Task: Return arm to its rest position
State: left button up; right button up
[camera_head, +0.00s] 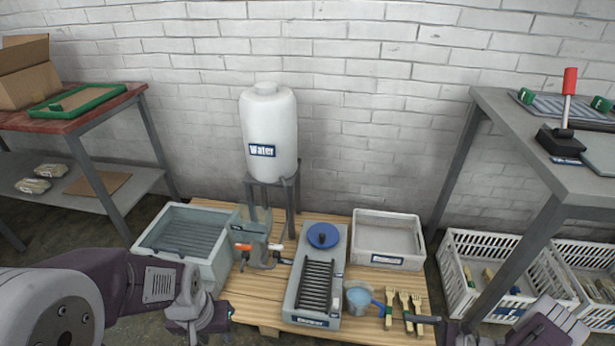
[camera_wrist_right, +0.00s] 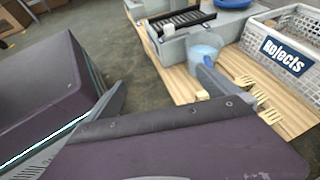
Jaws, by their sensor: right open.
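My left arm comes in from the left in the head view. Its gripper (camera_head: 207,316) hangs low in front of the grey tub; its jaw gap cannot be made out.
A grey tub (camera_head: 214,262) stands at the pallet's left, a white bin (camera_head: 389,215) at its back right. A white water tank (camera_head: 269,120) stands behind. A red-topped table (camera_head: 75,122) is left; a grey table (camera_head: 530,150) and white crates (camera_head: 456,285) are right.

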jog(key=w+a+r+n+g+p, duration=0.1)
jog(key=w+a+r+n+g, duration=0.15)
jog(key=w+r, duration=0.35)
jog(key=s+a+r+n+g+h+p, duration=0.2)
jog(key=a+r+n+g+h, duration=0.1)
jog(key=a+r+n, duration=0.6)
jog(key=s+a+r+n+g+h+p, duration=0.2)
jog(key=a+r+n+g+h, duration=0.15)
jog(key=a+r, duration=0.6)
jog(key=s+d+r+n+t+h+p, duration=0.1)
jog(key=s+d+r+n+t+h, duration=0.25)
jog(key=s+d+n+h, duration=0.3)
notch_tip(320, 180, up, 37)
jog(key=n+y+p, duration=0.1)
jog(key=p, duration=3.7)
jog(key=shift+w+r+y, duration=0.15)
jog(key=shift+w+y, duration=0.1)
jog(key=shift+y, duration=0.15)
jog(key=shift+n, duration=0.25)
